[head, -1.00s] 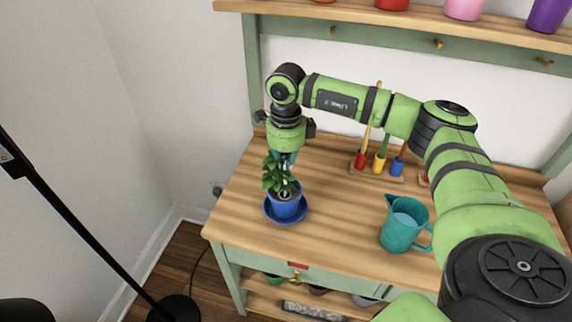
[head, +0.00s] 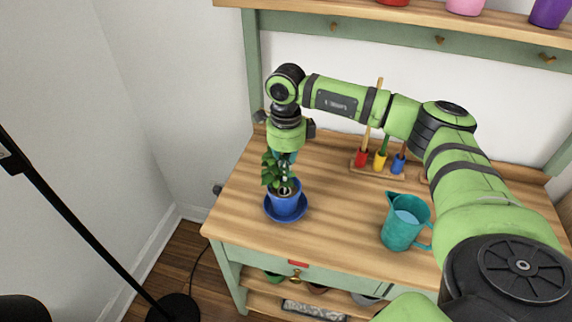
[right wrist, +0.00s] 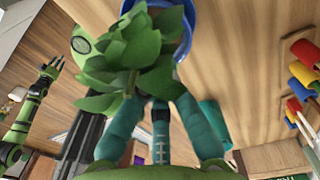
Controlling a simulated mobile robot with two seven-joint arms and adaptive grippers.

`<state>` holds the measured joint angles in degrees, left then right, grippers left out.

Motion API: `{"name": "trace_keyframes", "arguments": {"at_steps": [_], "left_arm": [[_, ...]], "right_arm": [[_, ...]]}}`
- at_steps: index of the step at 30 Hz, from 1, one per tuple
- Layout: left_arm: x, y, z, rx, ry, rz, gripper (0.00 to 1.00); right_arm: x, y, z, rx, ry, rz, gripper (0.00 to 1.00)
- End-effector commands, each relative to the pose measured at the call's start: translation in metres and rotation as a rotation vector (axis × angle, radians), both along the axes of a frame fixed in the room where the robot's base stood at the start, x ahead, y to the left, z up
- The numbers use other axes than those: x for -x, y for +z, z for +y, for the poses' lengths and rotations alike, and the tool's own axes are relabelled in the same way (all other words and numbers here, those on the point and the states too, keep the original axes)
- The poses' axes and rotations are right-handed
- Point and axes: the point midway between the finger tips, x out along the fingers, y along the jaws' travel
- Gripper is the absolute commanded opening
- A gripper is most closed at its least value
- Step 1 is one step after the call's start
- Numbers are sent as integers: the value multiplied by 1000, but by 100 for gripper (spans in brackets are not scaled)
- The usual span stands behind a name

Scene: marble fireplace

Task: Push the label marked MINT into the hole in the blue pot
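The blue pot (head: 285,205) stands upright on a blue saucer (head: 299,213) near the worktop's left front edge and holds a leafy plant (head: 276,174). My right gripper (head: 288,157) points down just above and behind the leaves. In the right wrist view, its teal fingers (right wrist: 161,110) stand spread at the base and reach to the leaves (right wrist: 135,55), which cover the tips. The pot (right wrist: 183,40) shows partly behind them. A narrow strip lies between the fingers; I cannot tell what it is. The MINT label and the hole cannot be made out. My left gripper (right wrist: 47,72) seems to show small at the left.
A teal jug (head: 403,228) stands front right on the worktop. A rack with red, yellow and blue handled tools (head: 380,161) stands at the back. The wood between pot and jug is clear. A black lamp stand (head: 75,235) is on the floor at left.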

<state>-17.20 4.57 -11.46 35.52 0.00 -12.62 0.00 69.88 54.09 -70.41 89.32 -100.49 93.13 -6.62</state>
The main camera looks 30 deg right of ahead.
Motion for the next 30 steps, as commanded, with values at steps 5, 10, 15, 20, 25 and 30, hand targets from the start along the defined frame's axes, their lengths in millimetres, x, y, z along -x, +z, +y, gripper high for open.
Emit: {"name": "trace_keyframes", "arguments": {"at_steps": [5,10,15,20,25,30], "left_arm": [[0,0,0,0,0,0,40],[0,0,0,0,0,0,40],[0,-2,0,0,0,0,40],[0,-4,0,0,0,0,40],[0,-6,0,0,0,0,40],[0,-6,0,0,0,0,40]], "right_arm": [[0,0,0,0,0,0,0],[0,0,0,-1,0,-1,0],[-1,-2,0,0,0,0,0],[-1,-5,1,0,0,0,0],[-1,-7,1,0,0,0,0],[-2,-7,1,0,0,0,0]]}}
